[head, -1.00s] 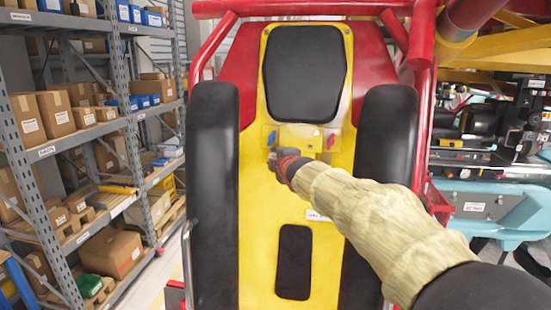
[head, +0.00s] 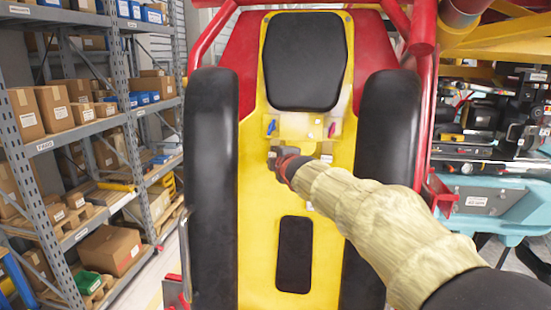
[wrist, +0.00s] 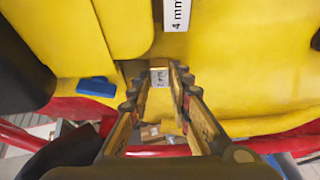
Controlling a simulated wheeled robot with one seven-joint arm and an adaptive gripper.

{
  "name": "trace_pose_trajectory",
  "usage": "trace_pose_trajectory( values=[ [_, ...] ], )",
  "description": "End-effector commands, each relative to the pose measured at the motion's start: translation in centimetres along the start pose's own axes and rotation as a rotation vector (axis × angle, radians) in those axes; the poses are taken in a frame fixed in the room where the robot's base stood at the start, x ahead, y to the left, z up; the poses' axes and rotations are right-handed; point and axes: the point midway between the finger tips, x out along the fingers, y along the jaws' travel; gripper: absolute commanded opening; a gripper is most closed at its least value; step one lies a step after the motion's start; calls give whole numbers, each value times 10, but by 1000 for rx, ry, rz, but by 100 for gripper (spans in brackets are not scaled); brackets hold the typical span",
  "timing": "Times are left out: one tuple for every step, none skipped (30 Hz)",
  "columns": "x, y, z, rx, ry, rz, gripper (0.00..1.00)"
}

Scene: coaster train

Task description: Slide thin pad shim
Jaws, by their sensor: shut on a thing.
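My gripper (head: 273,157) is low over the yellow seat panel (head: 262,215), just below the blue tab (head: 270,127). In the wrist view my gripper (wrist: 156,76) is shut on a small thin shim (wrist: 160,76) with a pale, marked face; its print is too small to read surely. The fingers hide its sides, and it cannot be made out in the head view. A white label reading "4 mm" (wrist: 177,14) lies on the yellow surface beyond the fingertips. The blue tab also shows in the wrist view (wrist: 97,87). A pink-red tab (head: 332,130) is farther right.
Black padded restraints stand on the left (head: 212,165) and right (head: 389,130) of the panel. A black back pad (head: 305,60) is above and a small black pad (head: 294,255) below. Shelving with boxes (head: 45,150) is at left, a teal machine (head: 490,200) at right.

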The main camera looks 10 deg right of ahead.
Motion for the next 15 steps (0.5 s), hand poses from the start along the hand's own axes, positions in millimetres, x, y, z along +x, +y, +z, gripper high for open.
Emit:
trace_pose_trajectory(
  values=[
    [0, -6, 0, 0, 1, 0, 0],
    [0, -7, 0, 0, 0, 0, 0],
    [0, -8, 0, 1, 0, -1, 0],
    [0, -8, 0, 1, 0, -1, 0],
    [0, -8, 0, 1, 0, -2, 0],
    [0, -8, 0, 1, 0, -3, 0],
    [0, -8, 0, 1, 0, -3, 0],
    [0, -8, 0, 1, 0, -4, 0],
    [0, -8, 0, 1, 0, -5, 0],
    [0, -8, 0, 1, 0, -5, 0],
    [1, -9, 0, 1, -1, -6, 0],
    [1, -9, 0, 1, -1, -6, 21],
    [1, -10, 0, 1, -1, -7, 23],
    [1, -10, 0, 1, -1, -7, 24],
    [1, -10, 0, 1, -1, -7, 27]
  ],
)
